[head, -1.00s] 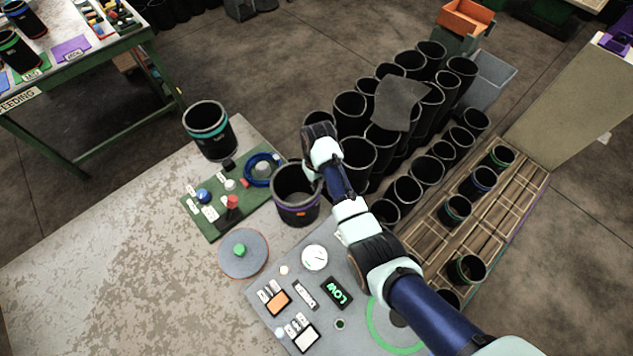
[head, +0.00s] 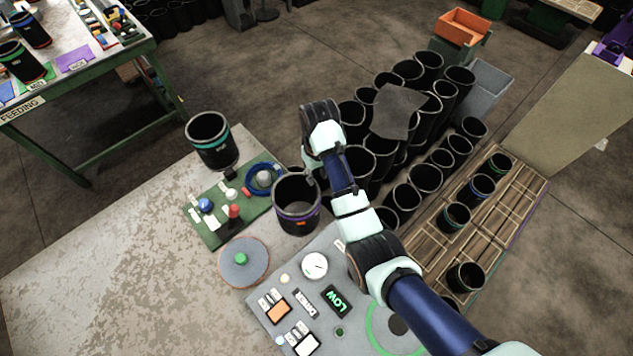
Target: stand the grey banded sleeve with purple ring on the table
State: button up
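The grey banded sleeve with a purple ring (head: 297,219) is a dark open-topped cylinder with a small orange mark. It appears upright, between the green board and the grey control panel, its open end facing up; whether its base bears fully on the table (head: 120,265) is hard to see. My gripper (head: 311,177) is at the sleeve's upper right rim, coming from behind and to the right. Its fingers are small and partly hidden by my wrist, so I cannot see whether they pinch the rim.
A teal-banded sleeve (head: 212,150) stands at the table's back edge. The green board (head: 208,232) holds knobs and a blue ring (head: 264,176). A round grey disc (head: 243,270) and the control panel (head: 290,327) lie in front. Many black sleeves crowd the right. The table's left is bare.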

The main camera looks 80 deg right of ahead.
jog(key=shift+r, duration=0.8)
jog(key=w+a+r+n+t+h, duration=0.1)
jog(key=w+a+r+n+t, duration=0.25)
jog(key=w+a, duration=0.7)
jog(key=w+a+r+n+t+h, duration=0.3)
jog(key=w+a, duration=0.4)
jog(key=a, duration=0.7)
jog(key=s+a+r+n+t+y, duration=0.1)
jog(key=a+r+t+y, duration=0.1)
jog(key=a+r, duration=0.4)
jog(key=s+a+r+n+t+y, duration=0.1)
jog(key=a+r+t, duration=0.3)
jog(key=a, duration=0.9)
notch_tip(320, 180, up, 2)
jog(key=shift+s+a+r+n+y, duration=0.1)
jog(key=shift+s+a+n+y, duration=0.1)
jog(key=shift+s+n+y, duration=0.35)
